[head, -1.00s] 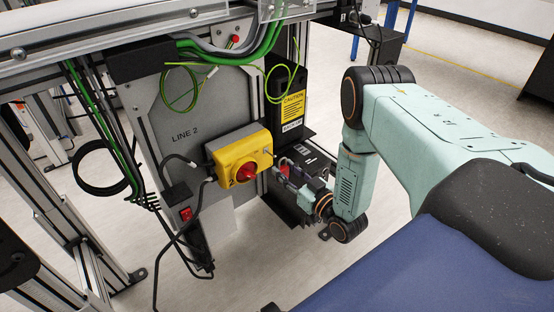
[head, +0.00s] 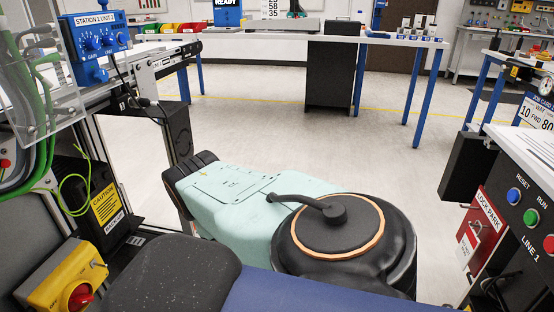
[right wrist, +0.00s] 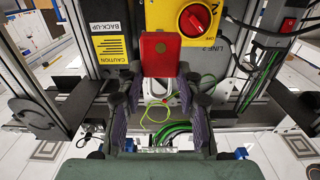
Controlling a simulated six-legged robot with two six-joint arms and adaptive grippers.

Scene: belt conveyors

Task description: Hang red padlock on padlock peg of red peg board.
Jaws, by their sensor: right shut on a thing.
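The red padlock (right wrist: 160,54) is between the fingers of my right gripper (right wrist: 160,88) in the right wrist view. Its body points away from the palm, and its pale shackle (right wrist: 161,86) lies between the fingers. My right gripper is shut on the padlock. In the head view the right gripper and padlock are hidden; only my right arm's upper links show. A red board marked LOCK PARK (head: 481,229) is at the right edge of the head view, on the side of the LINE 1 panel. My left gripper is not in view.
The yellow switch box (head: 66,280) with a red knob is at the lower left; it also shows behind the padlock in the right wrist view (right wrist: 177,32). The LINE 1 panel (head: 525,205) stands at the right. Open floor (head: 330,150) lies between.

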